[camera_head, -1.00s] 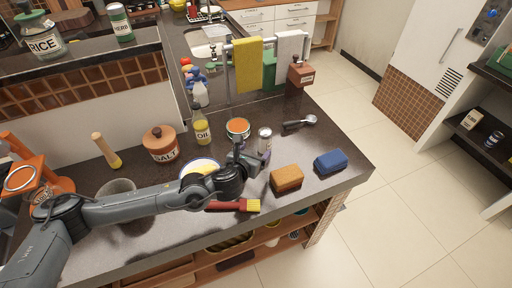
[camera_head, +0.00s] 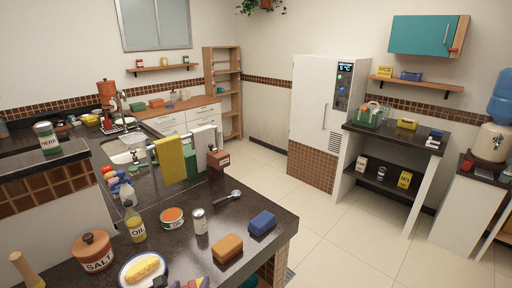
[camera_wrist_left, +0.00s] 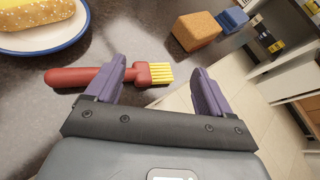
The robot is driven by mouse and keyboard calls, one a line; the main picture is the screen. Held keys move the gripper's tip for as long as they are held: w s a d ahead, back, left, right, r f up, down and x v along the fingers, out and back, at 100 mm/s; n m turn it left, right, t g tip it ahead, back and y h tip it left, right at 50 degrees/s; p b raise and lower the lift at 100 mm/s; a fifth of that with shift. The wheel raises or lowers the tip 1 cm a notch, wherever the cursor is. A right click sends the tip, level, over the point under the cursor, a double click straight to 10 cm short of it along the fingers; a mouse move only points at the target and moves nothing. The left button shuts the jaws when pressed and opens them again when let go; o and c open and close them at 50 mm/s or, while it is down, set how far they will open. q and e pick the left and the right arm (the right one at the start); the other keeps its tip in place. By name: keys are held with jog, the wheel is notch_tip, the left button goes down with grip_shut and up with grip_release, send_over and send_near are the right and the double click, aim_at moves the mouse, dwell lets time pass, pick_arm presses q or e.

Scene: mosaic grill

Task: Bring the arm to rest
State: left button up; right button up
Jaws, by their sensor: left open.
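My left gripper (camera_head: 182,284) shows only as purple fingertips at the bottom edge of the head view. In the left wrist view its two purple fingers (camera_wrist_left: 152,90) are spread apart with nothing gripped. A brush with a red handle and yellow bristles (camera_wrist_left: 110,75) lies on the dark counter just beyond the fingertips, its bristle end in line with the gap between them. The rest of my left arm is out of the head view. My right gripper is in neither view.
On the counter stand a salt pot (camera_head: 94,254), oil bottle (camera_head: 135,226), orange-topped can (camera_head: 172,217) and shaker (camera_head: 200,222). Floor at right is clear.

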pick_arm(q)
jog(key=s+d+f+n+g+h, duration=0.1)
jog(key=s+d+f+n+g, duration=0.2)
jog(key=s+n, duration=0.4)
jog(key=s+d+f+n+g+h, duration=0.1)
jog(key=s+d+f+n, duration=0.25)
jog(key=s+n, duration=0.45)
jog(key=s+a+f+n+g+y+p, duration=0.1)
jog(key=s+a+f+n+g, duration=0.15)
jog(key=s+a+n, duration=0.45)
jog(key=s+a+f+n+g+y, duration=0.1)
jog(key=s+a+n+g, duration=0.2)
jog(key=s+n, duration=0.8)
notch_tip(320, 180, up, 32)
jog(key=m+p, duration=0.1)
jog(key=p, duration=3.1)
jog(key=shift+f, duration=0.2)
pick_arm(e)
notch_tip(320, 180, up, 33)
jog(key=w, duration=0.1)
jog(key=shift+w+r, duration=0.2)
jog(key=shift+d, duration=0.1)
